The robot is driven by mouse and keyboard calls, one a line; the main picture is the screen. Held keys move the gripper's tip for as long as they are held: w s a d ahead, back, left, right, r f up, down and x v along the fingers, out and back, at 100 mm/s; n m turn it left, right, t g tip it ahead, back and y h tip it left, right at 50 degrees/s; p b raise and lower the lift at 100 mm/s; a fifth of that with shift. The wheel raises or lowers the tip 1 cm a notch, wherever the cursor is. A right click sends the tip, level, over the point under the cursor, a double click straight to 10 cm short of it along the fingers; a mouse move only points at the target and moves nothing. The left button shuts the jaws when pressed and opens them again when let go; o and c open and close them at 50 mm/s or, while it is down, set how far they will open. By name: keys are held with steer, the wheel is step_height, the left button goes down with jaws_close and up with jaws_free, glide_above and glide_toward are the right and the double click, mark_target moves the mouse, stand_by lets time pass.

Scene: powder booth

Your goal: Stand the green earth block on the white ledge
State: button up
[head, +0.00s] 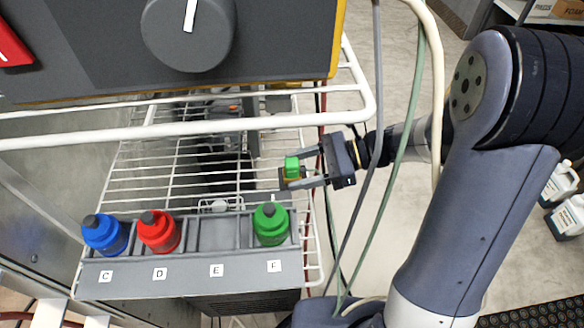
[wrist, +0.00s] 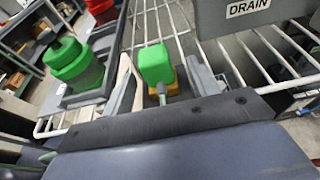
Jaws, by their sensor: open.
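The earth block (head: 291,166) is a small green piece on a yellow part, at the right side of the white wire rack. In the wrist view the green block (wrist: 156,63) stands between my fingers, with its yellow part (wrist: 180,82) below. My gripper (head: 299,171) reaches in from the right; its two fingers are open, one on each side of the block. In the wrist view my gripper (wrist: 160,72) shows a gap beside the block, so I see no firm hold. I cannot tell which surface is the white ledge.
A grey lettered holder (head: 190,275) carries blue (head: 105,236), red (head: 158,232) and green (head: 270,226) bottles. A white rail (head: 180,128) and a grey panel with a knob (head: 188,30) lie above the rack. Hoses (head: 405,110) hang near my arm. A DRAIN plate (wrist: 250,12) stands close by.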

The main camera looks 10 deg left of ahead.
steer(key=shift+a, duration=0.15)
steer(key=c, duration=1.2)
